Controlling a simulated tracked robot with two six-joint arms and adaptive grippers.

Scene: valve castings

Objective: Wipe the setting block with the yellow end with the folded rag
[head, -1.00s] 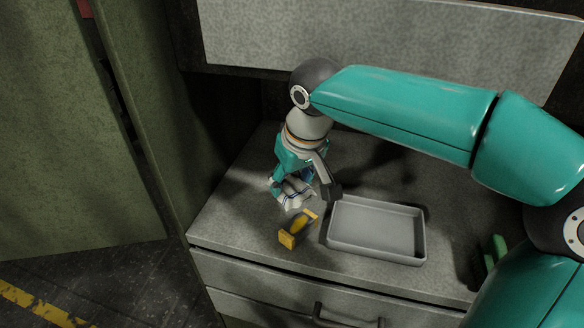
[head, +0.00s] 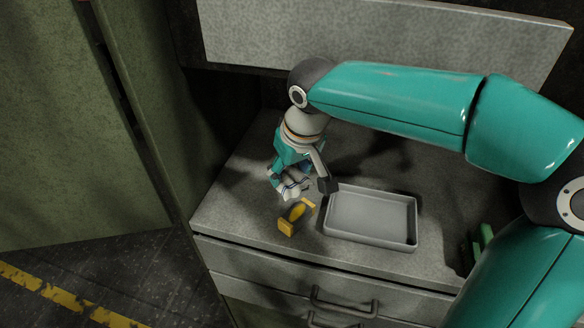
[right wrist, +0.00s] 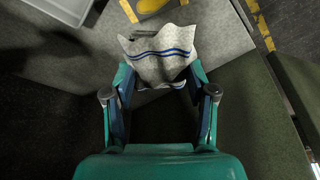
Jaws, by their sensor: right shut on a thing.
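My right gripper (head: 300,187) is shut on the folded rag (head: 291,189), low over the left part of the bench top. The rag is whitish with blue stripes. In the right wrist view the rag (right wrist: 160,55) hangs spread between the fingertips (right wrist: 158,92). A yellow piece (head: 297,215) lies on the bench just in front of the rag; I cannot tell whether it is the block's yellow end. It also shows at the top edge of the right wrist view (right wrist: 150,5). A dark bar (right wrist: 145,33) is partly covered by the rag. My left gripper is not in view.
A shallow grey tray (head: 328,228) stands just right of the yellow piece. A green object (head: 482,243) is at the bench's right side. Drawers with handles (head: 345,306) are below the front edge. A wall panel (head: 400,35) rises behind.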

